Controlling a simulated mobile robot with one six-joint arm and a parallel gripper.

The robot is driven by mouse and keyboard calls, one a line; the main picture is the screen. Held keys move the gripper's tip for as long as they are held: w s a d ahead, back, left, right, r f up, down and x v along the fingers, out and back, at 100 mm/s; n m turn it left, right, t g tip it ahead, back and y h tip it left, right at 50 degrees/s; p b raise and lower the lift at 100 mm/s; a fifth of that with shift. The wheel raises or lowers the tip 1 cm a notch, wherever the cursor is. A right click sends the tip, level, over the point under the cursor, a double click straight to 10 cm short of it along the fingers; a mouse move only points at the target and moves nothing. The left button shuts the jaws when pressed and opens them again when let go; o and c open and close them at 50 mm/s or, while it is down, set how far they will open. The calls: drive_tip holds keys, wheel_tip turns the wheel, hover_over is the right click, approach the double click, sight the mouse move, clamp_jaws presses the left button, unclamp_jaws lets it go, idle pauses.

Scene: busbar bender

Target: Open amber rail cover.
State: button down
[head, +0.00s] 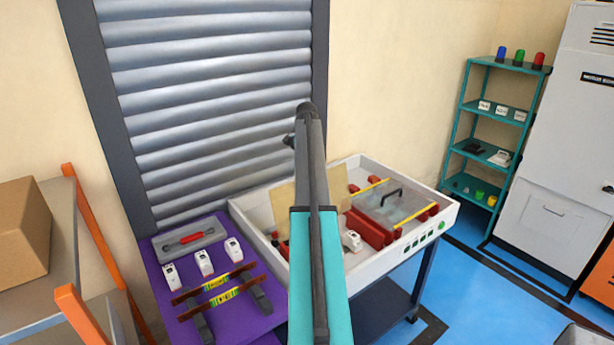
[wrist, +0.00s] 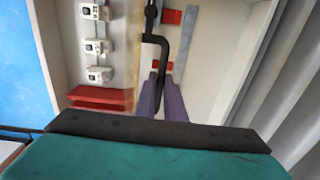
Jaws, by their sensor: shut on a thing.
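The amber rail cover (head: 283,207) shows as a tan panel on both sides of my arm in the head view, over the left half of the white machine tray (head: 441,215). It looks raised and steeply tilted. In the wrist view the cover (wrist: 133,60) is a thin, nearly edge-on amber strip. Its black bent handle (wrist: 160,42) runs down between the purple fingers of my gripper (wrist: 163,80), which is shut on it. In the head view my arm hides the gripper and the handle.
A clear cover (head: 390,204) with a black handle lies over the tray's right half. White breakers (wrist: 97,46) and red blocks are in the tray. A purple table (head: 163,255) with parts adjoins on the left; a grey shutter (head: 205,100) stands behind.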

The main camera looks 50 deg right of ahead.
drive_tip(key=shift+w+f, duration=0.25)
drive_tip(key=shift+w, duration=0.65)
drive_tip(key=c, duration=2.1)
unclamp_jaws()
drive_tip(key=shift+f, duration=0.1)
drive_tip(key=shift+o, duration=1.3)
drive_tip(key=shift+w+d+f, duration=0.25)
drive_tip(key=shift+w, duration=0.1)
drive_tip(key=shift+s+r, duration=0.1)
drive_tip(key=shift+r, duration=0.1)
drive_tip(key=shift+s+r, duration=0.1)
drive_tip(key=shift+r, duration=0.05)
wheel_tip(320, 180, up, 13)
drive_tip(key=s+b, duration=0.1)
drive_tip(key=b, duration=0.1)
drive_tip(key=shift+a+b, duration=0.15)
drive_tip(key=shift+b, duration=0.15)
drive_tip(key=shift+s, duration=0.15)
